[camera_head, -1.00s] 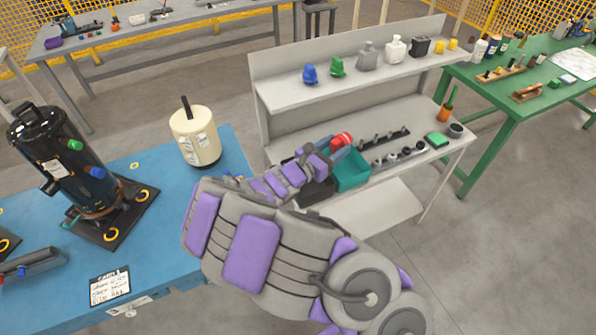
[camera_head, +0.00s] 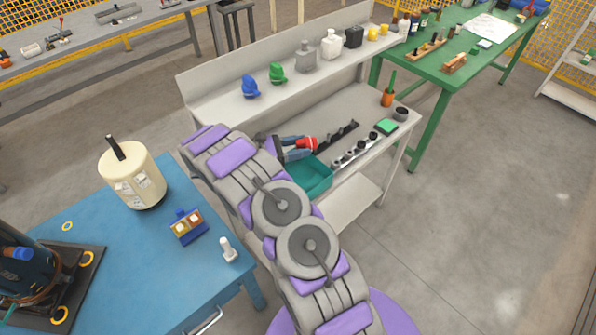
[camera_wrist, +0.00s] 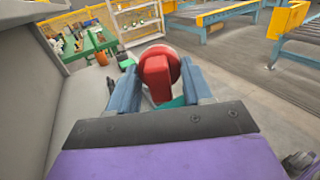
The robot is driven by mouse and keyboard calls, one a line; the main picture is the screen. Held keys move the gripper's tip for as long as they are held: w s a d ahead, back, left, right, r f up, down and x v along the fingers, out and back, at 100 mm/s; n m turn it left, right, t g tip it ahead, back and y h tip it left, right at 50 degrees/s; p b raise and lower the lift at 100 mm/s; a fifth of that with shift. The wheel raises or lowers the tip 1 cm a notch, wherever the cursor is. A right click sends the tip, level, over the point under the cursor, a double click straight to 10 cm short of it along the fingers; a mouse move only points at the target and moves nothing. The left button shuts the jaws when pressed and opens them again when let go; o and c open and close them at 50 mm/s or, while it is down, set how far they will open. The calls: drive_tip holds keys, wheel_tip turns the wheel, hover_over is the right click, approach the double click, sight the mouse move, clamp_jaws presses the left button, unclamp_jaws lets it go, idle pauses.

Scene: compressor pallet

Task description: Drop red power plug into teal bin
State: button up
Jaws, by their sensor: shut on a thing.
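The red power plug (camera_head: 307,143) is held between the fingertips of my gripper (camera_head: 297,148) in the head view. In the wrist view the red plug (camera_wrist: 157,74) sits between the two blue-grey fingers of my gripper (camera_wrist: 158,85), which are shut on it. Part of the bin is hidden behind my arm. In the wrist view a small teal patch of the bin (camera_wrist: 175,102) shows beneath the plug. The plug appears to be above the bin.
The grey bench (camera_head: 360,115) has an upper shelf with a blue item (camera_head: 250,87), a green item (camera_head: 278,74) and several bottles. Black fittings (camera_head: 355,150) lie right of the bin. A blue table (camera_head: 110,255) with a cream canister (camera_head: 133,177) is at left.

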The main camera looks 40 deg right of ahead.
drive_tip(key=shift+s+a, duration=0.15)
drive_tip(key=shift+a, duration=0.15)
drive_tip(key=shift+a+f, duration=0.1)
drive_tip(key=shift+a, duration=0.15)
drive_tip(key=shift+d+f+b, duration=0.1)
drive_tip(key=shift+f+b, duration=0.2)
drive_tip(key=shift+f, duration=0.05)
drive_tip(key=shift+d+f+b, duration=0.15)
drive_tip(key=shift+f+b, duration=0.9)
drive_tip(key=shift+f, duration=1.4)
drive_tip(key=o, duration=1)
drive_tip(key=shift+d, duration=0.2)
drive_tip(key=o, duration=0.5)
drive_tip(key=shift+d+f, duration=0.25)
drive_tip(key=shift+d, duration=0.6)
drive_tip(key=p+v, duration=0.2)
drive_tip(key=v, duration=1.6)
drive_tip(key=shift+a, duration=0.1)
